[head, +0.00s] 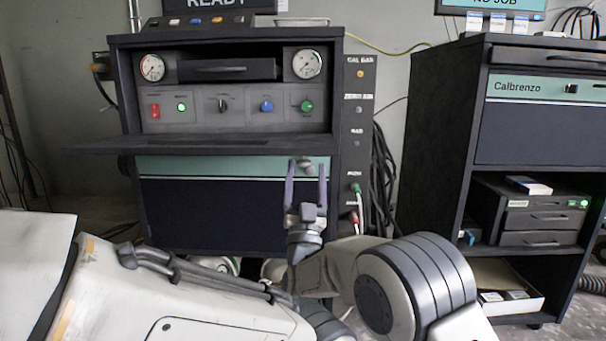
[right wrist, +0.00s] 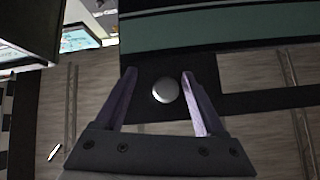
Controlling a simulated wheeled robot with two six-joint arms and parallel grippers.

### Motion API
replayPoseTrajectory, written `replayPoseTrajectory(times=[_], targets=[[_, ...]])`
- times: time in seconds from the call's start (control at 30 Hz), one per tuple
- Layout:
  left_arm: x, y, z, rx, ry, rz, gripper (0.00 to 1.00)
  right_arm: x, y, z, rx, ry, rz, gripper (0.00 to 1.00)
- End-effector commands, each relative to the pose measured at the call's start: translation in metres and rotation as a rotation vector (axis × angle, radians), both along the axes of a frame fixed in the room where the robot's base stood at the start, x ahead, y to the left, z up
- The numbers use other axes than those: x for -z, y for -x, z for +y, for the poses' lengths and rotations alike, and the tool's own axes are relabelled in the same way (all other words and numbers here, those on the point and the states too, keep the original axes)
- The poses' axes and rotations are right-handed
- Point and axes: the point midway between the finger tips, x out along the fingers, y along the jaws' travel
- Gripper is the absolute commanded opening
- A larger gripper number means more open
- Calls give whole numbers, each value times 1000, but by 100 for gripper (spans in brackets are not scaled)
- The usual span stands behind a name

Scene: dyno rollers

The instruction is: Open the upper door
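The upper door (head: 200,145) of the dark cabinet is a dark flap standing out nearly level below the control panel, so the upper compartment is uncovered. My right gripper (head: 306,180) is just below the flap's right part, fingers pointing up in the head view. A round grey knob (head: 305,164) shows between its fingertips. In the right wrist view the silver knob (right wrist: 166,90) lies between the two spread fingers, with a gap on each side. I cannot tell which panel the knob is fixed to. My left gripper is not in view.
The lower door (head: 210,215) with a teal band is closed. Gauges, a slot and coloured buttons show in the control panel (head: 225,107). A second dark cabinet (head: 430,130) stands to the right, with cables hanging between. A pale panel (head: 35,250) is at left.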

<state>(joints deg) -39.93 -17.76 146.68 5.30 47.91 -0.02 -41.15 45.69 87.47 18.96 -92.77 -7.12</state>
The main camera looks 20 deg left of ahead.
Motion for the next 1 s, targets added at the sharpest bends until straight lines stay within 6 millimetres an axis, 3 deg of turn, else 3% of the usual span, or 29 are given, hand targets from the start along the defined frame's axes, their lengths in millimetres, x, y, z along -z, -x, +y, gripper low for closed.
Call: replayPoseTrajectory(times=[0.37, 0.8, 1.0], targets=[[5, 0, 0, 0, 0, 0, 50, 2, 6, 3, -8, -1, -8, 72], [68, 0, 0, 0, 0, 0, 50, 55, 49, -8, -8, -1, -6, 72], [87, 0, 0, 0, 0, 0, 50, 70, 65, -12, -6, -1, -6, 72]])
